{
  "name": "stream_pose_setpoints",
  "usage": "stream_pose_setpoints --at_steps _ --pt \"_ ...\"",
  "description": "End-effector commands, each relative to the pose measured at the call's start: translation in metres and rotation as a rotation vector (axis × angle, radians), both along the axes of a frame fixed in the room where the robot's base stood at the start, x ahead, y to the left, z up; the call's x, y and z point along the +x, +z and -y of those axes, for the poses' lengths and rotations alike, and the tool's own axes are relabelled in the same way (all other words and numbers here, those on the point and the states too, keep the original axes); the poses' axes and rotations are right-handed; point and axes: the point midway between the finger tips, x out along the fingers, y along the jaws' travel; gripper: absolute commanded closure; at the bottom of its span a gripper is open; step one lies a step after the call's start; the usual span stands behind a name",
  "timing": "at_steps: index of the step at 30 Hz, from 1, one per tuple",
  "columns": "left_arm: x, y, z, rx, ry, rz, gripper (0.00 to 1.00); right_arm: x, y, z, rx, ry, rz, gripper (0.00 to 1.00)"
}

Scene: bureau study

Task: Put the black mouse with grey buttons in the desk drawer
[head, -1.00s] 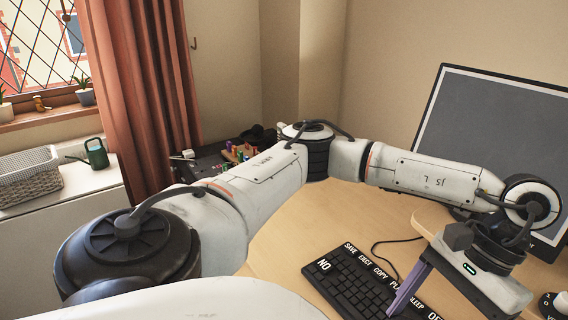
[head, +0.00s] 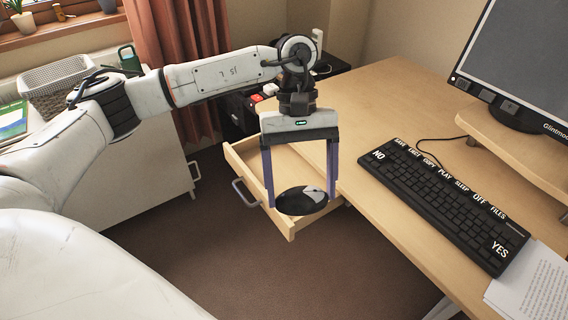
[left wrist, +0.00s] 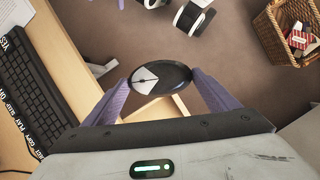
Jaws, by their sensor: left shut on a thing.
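The black mouse with grey buttons (head: 302,201) is held between the two purple fingers of my left gripper (head: 303,198). In the left wrist view the mouse (left wrist: 160,78) sits between the fingertips of the gripper (left wrist: 160,84), its grey patch facing the camera. The desk drawer (head: 274,207) is pulled out at the desk's left side, with a grey handle (head: 246,192) on its front. In the head view the mouse appears over the drawer's near right part; its height above the drawer is hard to tell. My right gripper is not in view.
The desk (head: 365,120) carries a black keyboard (head: 440,195), a monitor (head: 515,60) on a wooden riser and papers (head: 530,285). A white cabinet (head: 140,190) stands left of the drawer. A wicker basket (left wrist: 285,50) shows in the left wrist view.

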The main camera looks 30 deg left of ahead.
Motion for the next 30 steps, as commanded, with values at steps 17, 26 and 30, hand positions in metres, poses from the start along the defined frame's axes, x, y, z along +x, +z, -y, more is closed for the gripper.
stream_pose_setpoints --at_steps 17,26,30 --pt "0.12 -0.051 -0.122 0.0 1.76 0.002 0.43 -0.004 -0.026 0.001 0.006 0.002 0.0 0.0" --pt "0.13 -0.071 -0.15 0.004 2.011 -0.004 0.43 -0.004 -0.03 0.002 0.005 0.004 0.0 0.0" --pt "0.13 -0.098 -0.15 0.005 2.012 -0.005 0.43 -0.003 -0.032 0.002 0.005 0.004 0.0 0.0"
